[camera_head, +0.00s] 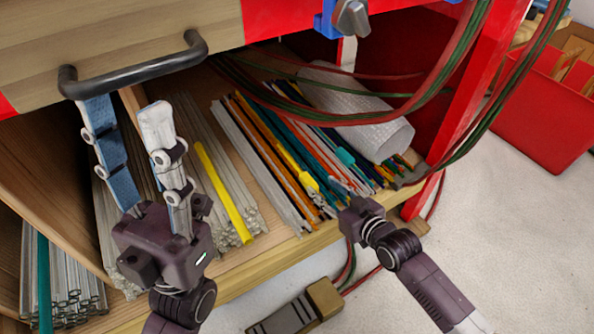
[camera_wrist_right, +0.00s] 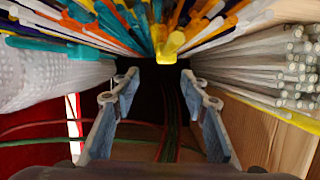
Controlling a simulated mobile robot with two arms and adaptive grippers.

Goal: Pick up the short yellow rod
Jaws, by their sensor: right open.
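The short yellow rod (camera_head: 297,168) lies among coloured rods on the shelf. In the right wrist view a yellow rod end (camera_wrist_right: 167,50) shows just beyond and slightly above the gap between my fingertips. My right gripper (camera_head: 337,187) is at the front of the coloured rods; in its wrist view (camera_wrist_right: 159,76) the fingers are apart with nothing between them. My left gripper (camera_head: 122,115) is open and empty, raised in front of the clear rods at the left. A longer yellow rod (camera_head: 222,192) lies on the clear rods.
Clear rods (camera_head: 236,232) lie left of the coloured ones. A bubble-wrap roll (camera_head: 372,130) lies at the right of the shelf. Red and green cables (camera_head: 440,85) hang across the opening. A drawer handle (camera_head: 135,68) juts out above. A red box (camera_head: 540,120) stands at far right.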

